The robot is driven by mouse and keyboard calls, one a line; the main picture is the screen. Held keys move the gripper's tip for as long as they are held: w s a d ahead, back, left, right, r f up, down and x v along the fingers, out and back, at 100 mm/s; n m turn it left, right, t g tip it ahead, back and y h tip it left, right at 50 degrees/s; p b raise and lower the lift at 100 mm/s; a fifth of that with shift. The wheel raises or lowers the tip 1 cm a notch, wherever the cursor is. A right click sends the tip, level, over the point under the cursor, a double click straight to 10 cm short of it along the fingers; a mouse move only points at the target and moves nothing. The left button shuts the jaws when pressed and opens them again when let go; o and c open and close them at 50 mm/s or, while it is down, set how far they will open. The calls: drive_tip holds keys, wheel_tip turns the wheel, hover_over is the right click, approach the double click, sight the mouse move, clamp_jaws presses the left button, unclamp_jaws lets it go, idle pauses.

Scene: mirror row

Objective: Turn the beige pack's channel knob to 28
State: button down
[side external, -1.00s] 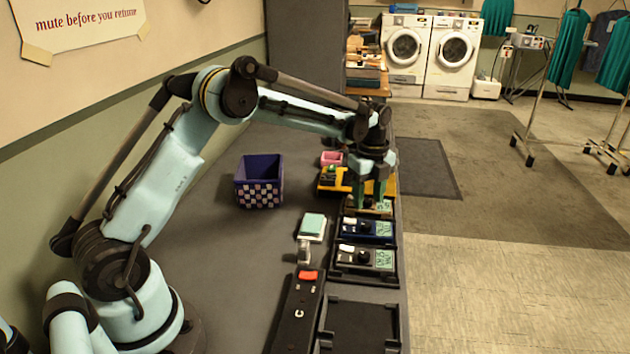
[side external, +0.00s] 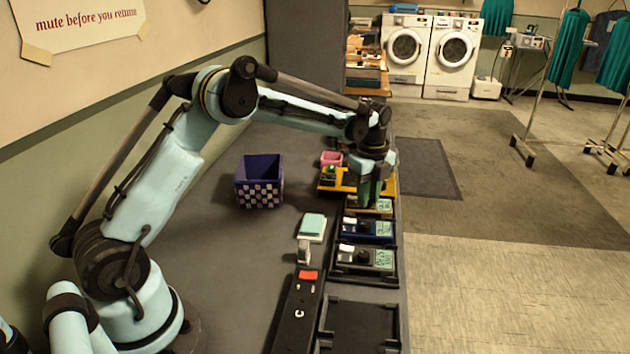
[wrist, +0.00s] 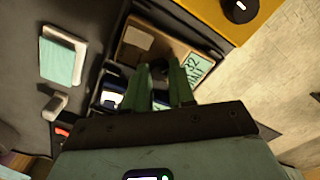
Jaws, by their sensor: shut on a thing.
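The beige pack (side external: 352,211) lies in the row of packs, partly hidden under my gripper (side external: 369,203) in the side view. Its tan face (wrist: 172,47) and lit green display (wrist: 197,68) show in the wrist view. The display digits are tilted and look like 32, but they are small. My gripper (wrist: 163,70) has its two green fingers shut on the dark channel knob (wrist: 158,68), which is mostly hidden between them. The gripper points down onto the pack.
A blue pack (side external: 382,229) and a dark pack (side external: 383,259) sit nearer in the row. A yellow pack (side external: 326,187) lies beyond. A teal-topped pad (side external: 312,225), black control box (side external: 298,320), empty tray (side external: 360,325) and checkered basket (side external: 259,192) stand around.

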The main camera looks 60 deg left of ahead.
drive_tip(key=shift+n, duration=0.4)
drive_tip(key=n, duration=0.2)
drive_tip(key=shift+n, duration=2.1)
drive_tip(key=c, duration=0.9)
unclamp_jaws()
drive_tip(key=shift+c, duration=0.2)
wheel_tip(320, 180, up, 12)
